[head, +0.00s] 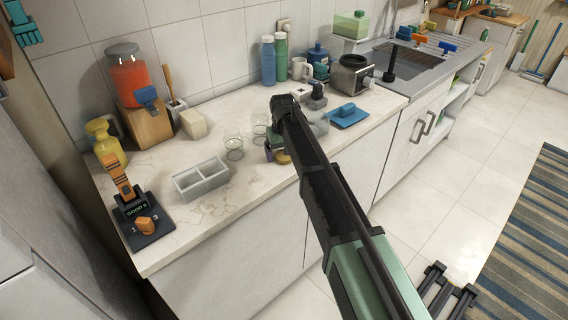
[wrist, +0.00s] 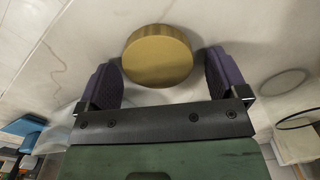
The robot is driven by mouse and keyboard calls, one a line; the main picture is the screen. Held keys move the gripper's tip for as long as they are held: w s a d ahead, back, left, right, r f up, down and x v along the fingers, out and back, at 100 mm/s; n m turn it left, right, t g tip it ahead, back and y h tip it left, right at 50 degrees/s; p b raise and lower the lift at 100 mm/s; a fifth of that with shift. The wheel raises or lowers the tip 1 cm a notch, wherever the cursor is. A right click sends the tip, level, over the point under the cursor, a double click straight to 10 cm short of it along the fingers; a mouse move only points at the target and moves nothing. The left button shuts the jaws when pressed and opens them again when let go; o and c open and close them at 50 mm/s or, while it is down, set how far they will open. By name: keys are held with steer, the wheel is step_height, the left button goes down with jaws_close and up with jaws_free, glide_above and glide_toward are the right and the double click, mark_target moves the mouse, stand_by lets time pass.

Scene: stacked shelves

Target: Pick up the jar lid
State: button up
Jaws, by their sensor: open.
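The jar lid (wrist: 157,56) is a round, gold-coloured disc. In the wrist view it lies between the two purple fingers of my gripper (wrist: 162,76), with a gap on each side. My gripper is open and points down at the counter. In the head view the lid (head: 283,158) shows as a small yellowish patch near the counter's front edge, partly hidden by my gripper (head: 274,150) and arm. How far the fingertips are above the counter I cannot tell.
The counter (head: 225,205) holds clear glasses (head: 234,150) left of my gripper and a grey divided box (head: 202,180) farther left. A blue tray (head: 348,117) and a dark metal appliance (head: 352,75) stand to the right. Bottles (head: 268,60) line the back wall.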

steer(key=shift+r, duration=0.15)
steer(key=c, duration=0.9)
steer(key=shift+c, duration=0.2)
step_height(320, 180, up, 20)
steer(key=p, duration=2)
